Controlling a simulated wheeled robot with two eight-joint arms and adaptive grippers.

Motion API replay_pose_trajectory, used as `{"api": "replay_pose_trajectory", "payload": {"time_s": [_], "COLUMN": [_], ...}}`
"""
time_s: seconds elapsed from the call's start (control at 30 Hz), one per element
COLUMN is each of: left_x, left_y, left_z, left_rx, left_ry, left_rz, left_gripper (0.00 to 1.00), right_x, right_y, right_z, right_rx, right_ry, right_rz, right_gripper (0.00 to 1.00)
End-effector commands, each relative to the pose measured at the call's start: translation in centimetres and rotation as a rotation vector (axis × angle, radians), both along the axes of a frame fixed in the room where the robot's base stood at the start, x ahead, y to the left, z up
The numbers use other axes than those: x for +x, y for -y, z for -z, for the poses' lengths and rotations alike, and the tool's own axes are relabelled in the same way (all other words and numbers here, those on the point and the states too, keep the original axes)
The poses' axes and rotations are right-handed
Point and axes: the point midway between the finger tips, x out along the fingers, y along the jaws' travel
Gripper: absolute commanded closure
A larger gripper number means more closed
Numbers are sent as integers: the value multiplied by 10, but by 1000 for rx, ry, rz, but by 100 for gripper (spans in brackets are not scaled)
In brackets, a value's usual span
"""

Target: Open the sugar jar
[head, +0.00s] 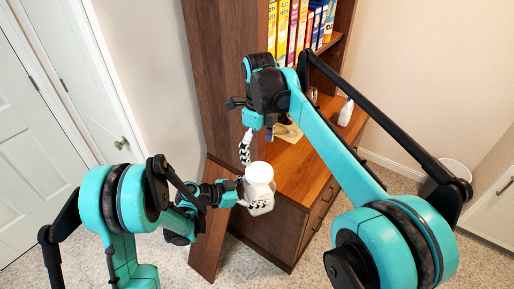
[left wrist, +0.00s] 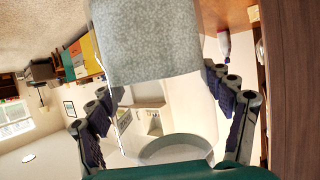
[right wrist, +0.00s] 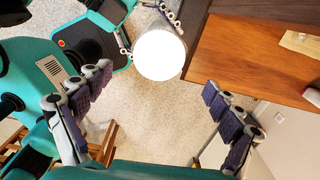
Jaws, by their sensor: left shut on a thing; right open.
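The sugar jar (head: 260,205) is clear with a round white lid (head: 259,172) on top. My left gripper (head: 246,192) is shut on its body and holds it off the floor by the hutch's front left corner. The jar's pale grainy contents (left wrist: 152,45) fill much of the left wrist view, between the fingers. My right gripper (head: 258,145) is open and empty, above the jar. In the right wrist view the lid (right wrist: 159,55) shows beyond and between the open fingers, apart from them.
The wooden hutch counter (head: 300,170) lies right of the jar. A beige item (head: 288,132) and a white bottle (head: 346,112) are on it. Cereal boxes (head: 292,32) fill the shelf above. The hutch's tall side panel (head: 222,75) stands behind my right gripper.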

Motion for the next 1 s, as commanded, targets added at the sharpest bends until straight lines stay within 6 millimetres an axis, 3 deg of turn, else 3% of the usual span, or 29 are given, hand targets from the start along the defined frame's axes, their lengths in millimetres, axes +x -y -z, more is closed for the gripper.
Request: {"api": "replay_pose_trajectory", "payload": {"time_s": [0.17,0.6,1.0], "left_x": [0,0,0], "left_y": [0,0,0], "left_z": [-1,-1,-1], "left_rx": [-1,-1,-1], "left_ry": [0,0,0], "left_rz": [0,0,0], "left_gripper": [100,100,100], "right_x": [3,3,2], "right_y": [-5,-5,-5], "right_z": [10,73,81], "right_rx": [-4,-3,-3], "right_ry": [-11,-9,-9], "right_rz": [44,42,42], "right_gripper": [8,8,8]}}
